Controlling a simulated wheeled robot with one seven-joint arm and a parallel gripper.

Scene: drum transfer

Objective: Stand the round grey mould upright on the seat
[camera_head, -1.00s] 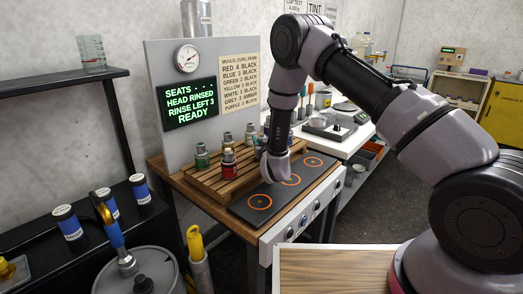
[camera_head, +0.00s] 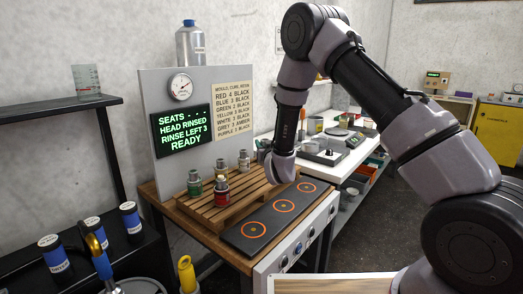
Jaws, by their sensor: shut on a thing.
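My gripper (camera_head: 281,167) hangs down in front of the right end of the slatted wooden rack (camera_head: 238,206). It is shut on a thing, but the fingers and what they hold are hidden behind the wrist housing. I cannot make out the round grey mould for certain. The seats are three orange rings on a dark strip (camera_head: 263,220): a near ring (camera_head: 253,230), a middle ring (camera_head: 284,206) and a far ring (camera_head: 306,187). All three rings show bare. The gripper appears above or behind the strip, apart from the rings.
On the rack stand a red-bodied container (camera_head: 221,190), a green one (camera_head: 194,184) and several greyish-topped ones (camera_head: 244,161). A grey panel with a green-lettered display (camera_head: 182,131) rises behind. A white bench (camera_head: 338,153) lies beyond at right.

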